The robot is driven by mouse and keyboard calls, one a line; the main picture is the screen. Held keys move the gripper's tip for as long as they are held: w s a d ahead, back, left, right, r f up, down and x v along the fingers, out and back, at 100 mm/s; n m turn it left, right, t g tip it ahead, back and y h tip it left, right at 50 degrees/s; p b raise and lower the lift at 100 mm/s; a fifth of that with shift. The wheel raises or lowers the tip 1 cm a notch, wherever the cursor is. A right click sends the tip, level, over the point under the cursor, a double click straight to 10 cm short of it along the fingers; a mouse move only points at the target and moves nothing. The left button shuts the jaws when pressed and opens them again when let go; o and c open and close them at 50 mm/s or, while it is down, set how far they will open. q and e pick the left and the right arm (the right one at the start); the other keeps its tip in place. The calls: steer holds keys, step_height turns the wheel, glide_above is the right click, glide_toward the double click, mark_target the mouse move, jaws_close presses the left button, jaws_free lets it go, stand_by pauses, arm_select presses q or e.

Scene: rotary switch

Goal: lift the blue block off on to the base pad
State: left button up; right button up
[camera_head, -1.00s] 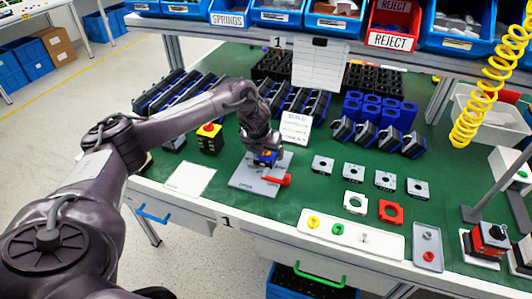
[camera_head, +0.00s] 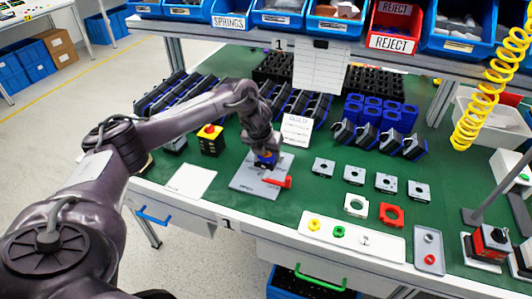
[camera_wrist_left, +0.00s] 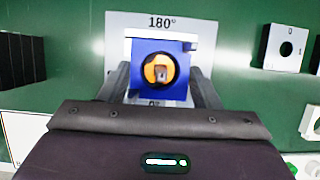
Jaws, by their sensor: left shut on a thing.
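The blue block (camera_wrist_left: 145,88) sits between the two fingers of my left gripper (camera_head: 266,158), which is shut on it. In the head view only a little blue and orange shows under the gripper. The block is over the grey base pad (camera_head: 246,183); the pad (camera_wrist_left: 180,19) also shows in the left wrist view, marked 180°. Whether the block touches what is below it is hidden. A red handle (camera_head: 279,182) lies at the pad's right side, beside the gripper. My right gripper is out of view.
A white sheet (camera_head: 190,181) lies left of the pad. A yellow box with a red button (camera_head: 210,139) stands behind that. Several grey square plates (camera_head: 354,175) lie to the right, with a white parts tray (camera_head: 385,247) in front. Blue parts (camera_head: 378,110) stand behind.

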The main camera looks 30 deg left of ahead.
arm_select(q)
step_height(320, 180, up, 19)
steer(key=p, duration=0.5)
steer(key=shift+r, duration=0.2)
steer(key=shift+r, duration=0.1)
step_height(320, 180, up, 8)
steer(key=p, duration=0.9)
steer(key=shift+r, duration=0.15)
stand_by(0.5)
stand_by(0.3)
